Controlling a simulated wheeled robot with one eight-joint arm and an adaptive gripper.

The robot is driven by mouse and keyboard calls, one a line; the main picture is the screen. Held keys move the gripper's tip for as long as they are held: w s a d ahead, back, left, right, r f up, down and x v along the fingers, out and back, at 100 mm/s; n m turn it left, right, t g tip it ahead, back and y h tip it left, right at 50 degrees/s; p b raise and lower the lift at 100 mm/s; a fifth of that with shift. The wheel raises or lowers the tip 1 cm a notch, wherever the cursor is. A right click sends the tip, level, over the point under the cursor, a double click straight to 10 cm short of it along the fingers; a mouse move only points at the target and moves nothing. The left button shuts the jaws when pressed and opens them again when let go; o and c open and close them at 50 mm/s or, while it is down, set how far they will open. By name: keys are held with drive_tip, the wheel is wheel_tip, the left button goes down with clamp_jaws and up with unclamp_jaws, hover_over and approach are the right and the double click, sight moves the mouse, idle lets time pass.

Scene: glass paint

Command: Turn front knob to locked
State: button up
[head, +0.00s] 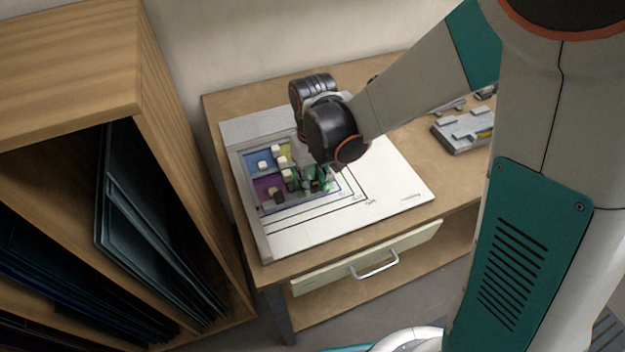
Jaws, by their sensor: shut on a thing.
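My gripper (318,181) points down at the right side of a small frame of coloured panes on the white board (400,190). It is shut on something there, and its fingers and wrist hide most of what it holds. I take that to be the front knob, but its position cannot be read. Several small pale knobs or blocks (263,165) stand on the coloured panes left of the gripper. A darker block (278,197) sits at the front on the purple pane (262,188).
The wooden table (235,165) has a partly open drawer (350,262) at the front. A grey block-like fixture (465,130) stands at the right behind my arm. A wooden shelf (75,60) with dark glass sheets (150,215) stands close on the left.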

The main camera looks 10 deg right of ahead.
sight(313, 184)
drive_tip(key=shift+d, duration=0.1)
idle(0.5)
drive_tip(key=o, duration=1.1)
drive_tip(key=shift+r, duration=3.75)
